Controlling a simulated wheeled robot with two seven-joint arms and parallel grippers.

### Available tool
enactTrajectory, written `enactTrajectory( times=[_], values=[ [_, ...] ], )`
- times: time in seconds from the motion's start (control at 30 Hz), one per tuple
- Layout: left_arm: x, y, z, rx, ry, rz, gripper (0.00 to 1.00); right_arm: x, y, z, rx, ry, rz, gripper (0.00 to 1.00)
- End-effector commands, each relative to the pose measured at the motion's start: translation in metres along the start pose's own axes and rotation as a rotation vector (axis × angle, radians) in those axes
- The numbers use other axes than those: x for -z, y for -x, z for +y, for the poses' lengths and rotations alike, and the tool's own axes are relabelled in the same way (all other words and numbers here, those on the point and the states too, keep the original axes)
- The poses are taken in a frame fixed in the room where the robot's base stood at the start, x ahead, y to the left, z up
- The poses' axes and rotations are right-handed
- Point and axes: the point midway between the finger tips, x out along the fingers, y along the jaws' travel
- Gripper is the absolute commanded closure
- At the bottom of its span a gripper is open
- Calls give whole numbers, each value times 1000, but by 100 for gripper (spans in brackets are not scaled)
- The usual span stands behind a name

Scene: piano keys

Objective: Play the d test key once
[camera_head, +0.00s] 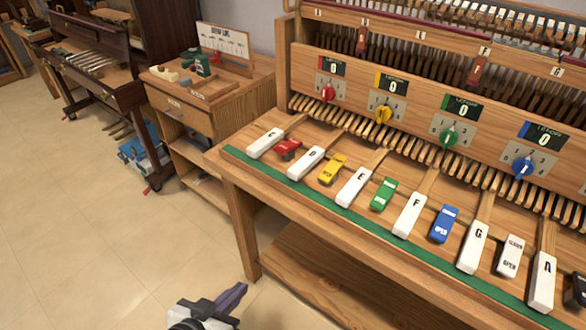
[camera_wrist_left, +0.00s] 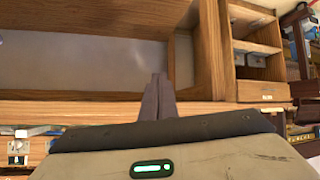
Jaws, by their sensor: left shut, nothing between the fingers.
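The white D key (camera_head: 306,163) lies on the sloping wooden key bench, between a small red block (camera_head: 288,149) and a yellow one (camera_head: 332,169). It looks clear, with nothing touching it. My left gripper (camera_head: 236,293) is low at the bottom of the head view, in front of the bench and well apart from the keys. Its dark fingers are shut together and empty; they also show in the left wrist view (camera_wrist_left: 157,84), pointing toward wooden furniture. No keys can be made out in the wrist view. My right gripper is out of view.
White keys C (camera_head: 265,143), E (camera_head: 354,187), F (camera_head: 409,214), G (camera_head: 473,246) and A (camera_head: 541,282) line the bench, with coloured blocks between. A green strip (camera_head: 318,196) runs along the front edge. A wooden cabinet (camera_head: 181,114) stands left. Open floor (camera_head: 90,235) lies left of the bench.

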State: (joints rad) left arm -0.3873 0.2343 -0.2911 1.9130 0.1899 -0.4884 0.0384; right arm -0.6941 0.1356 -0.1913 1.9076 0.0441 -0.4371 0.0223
Motion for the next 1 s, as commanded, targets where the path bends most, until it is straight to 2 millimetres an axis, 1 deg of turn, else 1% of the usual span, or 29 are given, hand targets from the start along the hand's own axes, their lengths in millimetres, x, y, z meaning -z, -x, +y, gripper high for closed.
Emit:
enactTrajectory(
  times=[0.03,0.07,0.1,0.17,0.2,0.3,0.4,0.5,0.6,0.9,1.0],
  values=[
    [43,-16,0,-33,-32,66,100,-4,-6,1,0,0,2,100],
    [65,-22,3,-54,-46,95,100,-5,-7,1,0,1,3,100],
    [94,-28,6,-81,-66,132,100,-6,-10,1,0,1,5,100],
    [134,-34,11,-118,-97,179,100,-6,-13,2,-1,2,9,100],
    [159,-36,14,-140,-118,208,100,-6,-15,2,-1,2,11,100],
    [210,-35,22,-184,-167,260,100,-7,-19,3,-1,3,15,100],
    [245,-31,27,-212,-205,294,100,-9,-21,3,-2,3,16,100],
    [265,-27,31,-227,-228,312,100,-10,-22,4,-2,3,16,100],
    [274,-25,32,-234,-238,319,100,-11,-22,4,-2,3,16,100],
    [276,-25,33,-235,-238,320,100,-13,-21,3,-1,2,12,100],
    [277,-28,33,-234,-237,321,100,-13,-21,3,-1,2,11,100]
  ],
)
